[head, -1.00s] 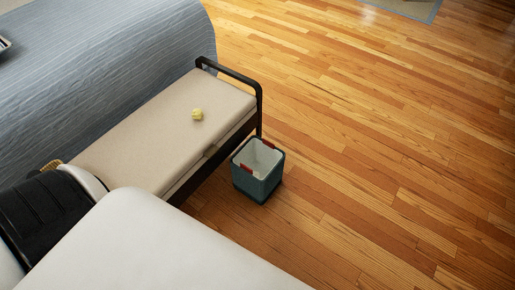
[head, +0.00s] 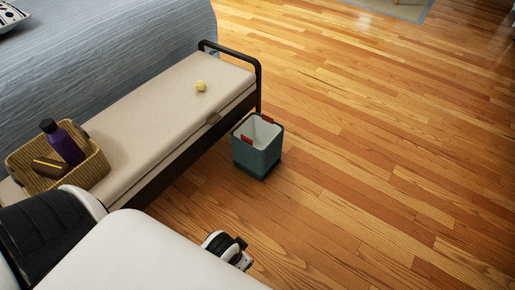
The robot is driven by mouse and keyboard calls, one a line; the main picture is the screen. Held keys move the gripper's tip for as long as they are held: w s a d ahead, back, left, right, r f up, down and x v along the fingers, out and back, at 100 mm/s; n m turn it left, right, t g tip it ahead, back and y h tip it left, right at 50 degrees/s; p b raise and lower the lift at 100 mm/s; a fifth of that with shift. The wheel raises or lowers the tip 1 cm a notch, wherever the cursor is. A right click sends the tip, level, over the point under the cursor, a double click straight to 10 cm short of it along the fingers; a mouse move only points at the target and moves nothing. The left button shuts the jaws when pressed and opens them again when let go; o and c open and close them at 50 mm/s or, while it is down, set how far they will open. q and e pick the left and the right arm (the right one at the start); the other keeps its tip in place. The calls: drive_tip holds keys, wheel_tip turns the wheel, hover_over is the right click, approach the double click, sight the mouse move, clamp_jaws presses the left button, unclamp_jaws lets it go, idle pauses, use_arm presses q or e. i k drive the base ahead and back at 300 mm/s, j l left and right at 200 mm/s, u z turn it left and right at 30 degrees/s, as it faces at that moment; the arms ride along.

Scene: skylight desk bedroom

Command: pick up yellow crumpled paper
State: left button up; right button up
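The yellow crumpled paper (head: 201,86) is a small ball lying on the beige bench cushion (head: 160,108), towards the bench's far end by the black rail. Nothing touches it. Part of one of my arms, white and black, shows at the bottom of the head view, well short of the paper. A small white and black piece at the bottom middle looks like part of my arm or gripper, but no fingertips can be made out. My other gripper does not show.
A teal bin (head: 257,146) with red handles stands on the floor beside the bench. A wicker basket (head: 93,170) holding a purple bottle (head: 63,143) sits on the bench's near end. The bed (head: 110,50) lies behind. The wooden floor (head: 390,130) at right is open.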

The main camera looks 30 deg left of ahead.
sight(201, 85)
drive_tip(key=u, duration=1.45)
